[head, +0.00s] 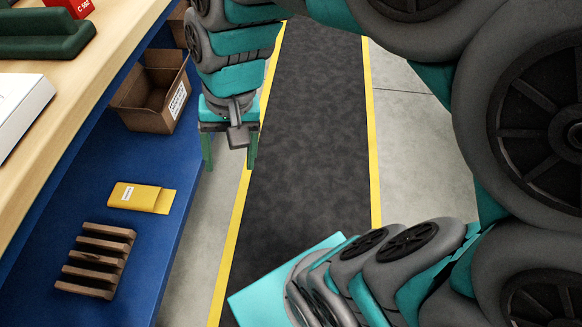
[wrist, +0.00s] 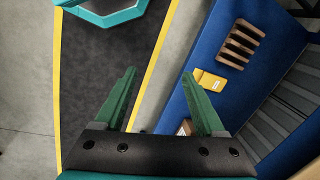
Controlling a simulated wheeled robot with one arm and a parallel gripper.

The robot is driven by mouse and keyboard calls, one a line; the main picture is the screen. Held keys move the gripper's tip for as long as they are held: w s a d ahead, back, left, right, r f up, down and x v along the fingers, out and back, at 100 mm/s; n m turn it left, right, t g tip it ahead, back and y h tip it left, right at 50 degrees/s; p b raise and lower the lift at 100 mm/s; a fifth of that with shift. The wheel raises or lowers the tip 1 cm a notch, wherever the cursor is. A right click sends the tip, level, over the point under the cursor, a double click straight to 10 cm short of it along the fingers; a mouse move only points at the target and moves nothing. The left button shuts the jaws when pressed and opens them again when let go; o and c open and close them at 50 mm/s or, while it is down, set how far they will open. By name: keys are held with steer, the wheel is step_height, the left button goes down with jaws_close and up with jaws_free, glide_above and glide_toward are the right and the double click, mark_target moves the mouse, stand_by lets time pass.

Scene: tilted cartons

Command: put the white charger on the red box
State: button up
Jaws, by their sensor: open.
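A red block with white lettering (head: 82,8), likely the red box, is at the top left on the wooden worktop, cut off by the picture edge. A flat white object (head: 22,110) lies on the worktop at the left edge, partly out of view; I cannot tell whether it is the charger. No other white charger shows. My gripper (head: 229,163) points down with green fingers apart and empty. It hangs beside the blue shelf, above the floor near the yellow line. The wrist view shows the open fingers (wrist: 159,73) with nothing between them.
On the blue shelf (head: 145,255) are an open cardboard carton (head: 150,112), a yellow packet (head: 137,196) and a slatted wooden rack (head: 96,262). A dark green holder (head: 45,45) stands on the worktop near the red block. The dark floor lane (head: 315,130) is clear.

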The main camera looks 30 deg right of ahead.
steer(key=s+d+f+n+g+h, duration=0.2)
steer(key=s+d+f+n, duration=0.2)
steer(key=s, duration=0.6)
steer(key=shift+d+f, duration=0.7)
steer(key=shift+d, duration=0.25)
